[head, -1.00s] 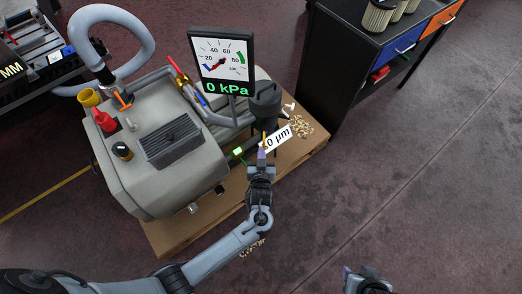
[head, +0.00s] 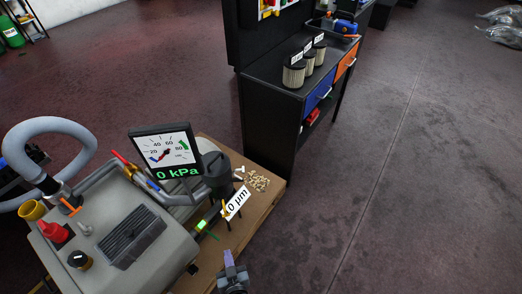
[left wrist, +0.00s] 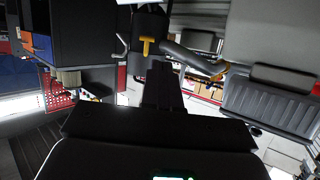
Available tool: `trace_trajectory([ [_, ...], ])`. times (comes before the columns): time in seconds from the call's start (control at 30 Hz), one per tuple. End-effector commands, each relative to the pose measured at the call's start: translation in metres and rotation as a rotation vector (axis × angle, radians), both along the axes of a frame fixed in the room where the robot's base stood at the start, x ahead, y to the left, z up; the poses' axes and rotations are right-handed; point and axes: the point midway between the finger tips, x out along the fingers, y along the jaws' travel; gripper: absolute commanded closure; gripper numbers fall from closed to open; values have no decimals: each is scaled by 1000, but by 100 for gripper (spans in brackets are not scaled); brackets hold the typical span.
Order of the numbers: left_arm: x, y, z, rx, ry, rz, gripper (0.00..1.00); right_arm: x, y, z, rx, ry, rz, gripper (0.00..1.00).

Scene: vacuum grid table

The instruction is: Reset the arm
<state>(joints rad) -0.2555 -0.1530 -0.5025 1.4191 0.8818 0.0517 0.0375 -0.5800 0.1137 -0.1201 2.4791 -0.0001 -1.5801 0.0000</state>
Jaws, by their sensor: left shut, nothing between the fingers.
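My left gripper (head: 229,258) is at the bottom edge of the head view, shut and empty. Its purple-tipped fingers are close together, below the "0 µm" label (head: 237,203) and apart from it. In the left wrist view the dark gripper (left wrist: 162,85) points towards the machine's dark cylinder and yellow handle (left wrist: 148,46). My right gripper is outside both current views.
The grey vacuum machine (head: 110,245) stands on a wooden pallet (head: 262,212) with a gauge (head: 163,150) reading 0 kPa. Wood pellets (head: 258,182) lie on the pallet. A black workbench (head: 268,115) carries filters (head: 294,72).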

Motion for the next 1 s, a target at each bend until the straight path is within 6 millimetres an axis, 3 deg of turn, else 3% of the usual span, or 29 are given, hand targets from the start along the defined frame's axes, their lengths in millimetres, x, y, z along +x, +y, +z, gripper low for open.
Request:
trace_trajectory([
  [0.07,-17,25,3,20,18,22,100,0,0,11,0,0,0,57],
  [0.2,-29,72,32,-25,34,27,100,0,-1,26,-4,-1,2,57],
  [0.33,-35,96,67,-126,142,-42,100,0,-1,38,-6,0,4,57],
  [0.47,-45,101,109,-188,288,-164,100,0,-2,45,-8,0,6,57],
  [0.7,-86,91,175,-158,574,-375,100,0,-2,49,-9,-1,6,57],
  [0.83,-111,87,193,-117,717,-443,100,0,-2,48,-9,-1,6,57],
  [0.97,-144,84,188,-89,903,-482,100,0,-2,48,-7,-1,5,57],
  [1.0,-151,86,197,-92,938,-478,100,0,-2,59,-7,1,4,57],
])
